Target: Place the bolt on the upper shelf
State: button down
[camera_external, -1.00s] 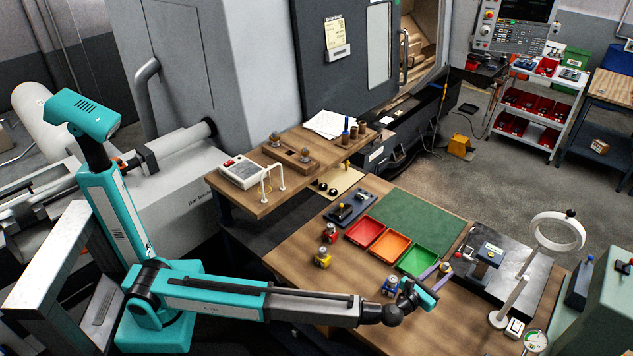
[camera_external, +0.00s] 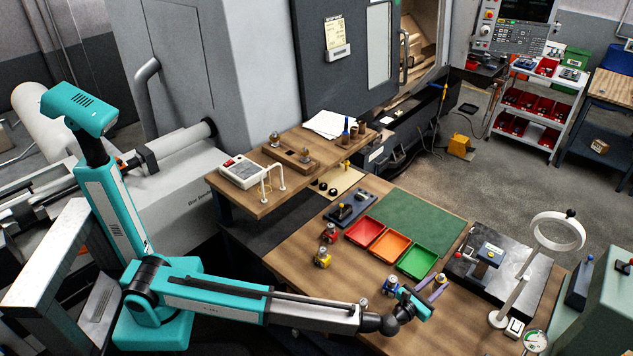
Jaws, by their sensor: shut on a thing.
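My gripper (camera_external: 435,288) is at the front of the wooden workbench, right of the small blue piece. Its purple fingers are shut on a small yellowish thing (camera_external: 441,279), which I take to be the bolt. The fingers hide part of it and its shape is too small to make out. The upper shelf (camera_external: 308,173) is the raised wooden board at the back left of the bench, well away from my gripper.
Red (camera_external: 365,231), orange (camera_external: 390,246) and green (camera_external: 417,261) trays lie mid-bench. A ring stand (camera_external: 513,297) stands at the right.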

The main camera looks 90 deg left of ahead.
aim_at(435, 289)
jog(key=shift+f+p, duration=0.6)
jog(key=shift+f, duration=1.2)
jog(key=shift+f, duration=0.15)
jog(key=c, duration=1.3)
grip_release()
jog(key=shift+s+d+b, duration=0.3)
jog(key=shift+s+d, duration=0.05)
jog(key=shift+s, duration=0.25)
jog(key=b+v, duration=0.3)
jog(key=v, duration=0.6)
jog(key=shift+v, duration=0.9)
